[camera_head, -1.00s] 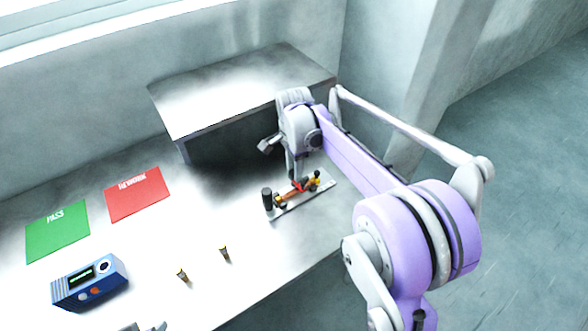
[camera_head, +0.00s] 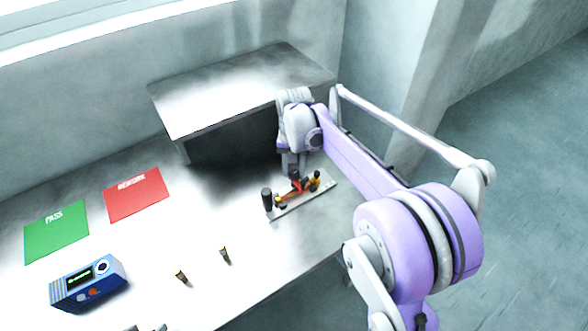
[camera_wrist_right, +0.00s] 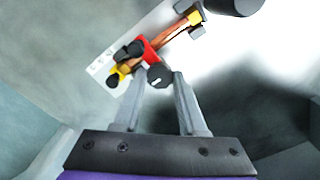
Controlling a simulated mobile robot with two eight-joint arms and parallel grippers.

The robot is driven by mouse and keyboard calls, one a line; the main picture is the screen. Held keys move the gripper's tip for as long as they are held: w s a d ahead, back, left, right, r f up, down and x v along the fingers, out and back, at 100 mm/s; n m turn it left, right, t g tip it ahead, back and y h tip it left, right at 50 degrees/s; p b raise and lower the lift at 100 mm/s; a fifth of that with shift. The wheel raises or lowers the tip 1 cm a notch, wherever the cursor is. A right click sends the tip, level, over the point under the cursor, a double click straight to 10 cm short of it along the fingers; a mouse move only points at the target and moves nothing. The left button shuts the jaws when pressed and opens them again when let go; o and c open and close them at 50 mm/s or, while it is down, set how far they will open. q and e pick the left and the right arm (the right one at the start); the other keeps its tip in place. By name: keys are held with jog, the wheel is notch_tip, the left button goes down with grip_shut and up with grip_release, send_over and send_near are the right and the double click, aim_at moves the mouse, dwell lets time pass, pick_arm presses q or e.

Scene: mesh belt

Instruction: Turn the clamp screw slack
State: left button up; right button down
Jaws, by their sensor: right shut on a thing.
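A clamp fixture on a pale plate (camera_head: 290,208) sits near the right end of the bench. It carries a red clamp (camera_wrist_right: 148,50) over an orange-brown bar with yellow ends (camera_wrist_right: 178,34). The clamp screw's dark faceted knob (camera_wrist_right: 159,76) lies between my right gripper's fingertips (camera_wrist_right: 160,82) in the wrist view. My right gripper, also in the head view (camera_head: 294,170), is shut on this knob from above. Grey parts at the bottom edge of the head view look like my left gripper (camera_head: 150,327); its jaws are mostly cut off.
A raised metal shelf (camera_head: 240,88) stands behind the fixture. A green PASS mat (camera_head: 57,235), a red mat (camera_head: 137,195) and a blue meter (camera_head: 90,285) are on the left. Two small cylinders (camera_head: 181,277) (camera_head: 224,255) stand in front. The bench between is clear.

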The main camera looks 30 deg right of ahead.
aim_at(294, 173)
jog(key=n, duration=0.4)
jog(key=shift+n, duration=0.3)
jog(key=n, duration=0.3)
jog(key=shift+n, duration=0.3)
pick_arm(q)
jog(key=shift+f, duration=0.1)
pick_arm(e)
jog(key=n, duration=0.8)
jog(key=shift+n, duration=0.3)
jog(key=shift+c, duration=2.3)
grip_release()
pick_arm(q)
jog(key=shift+w+r, duration=0.1)
jog(key=shift+r, duration=0.35)
pick_arm(e)
notch_tip(294, 173, up, 11)
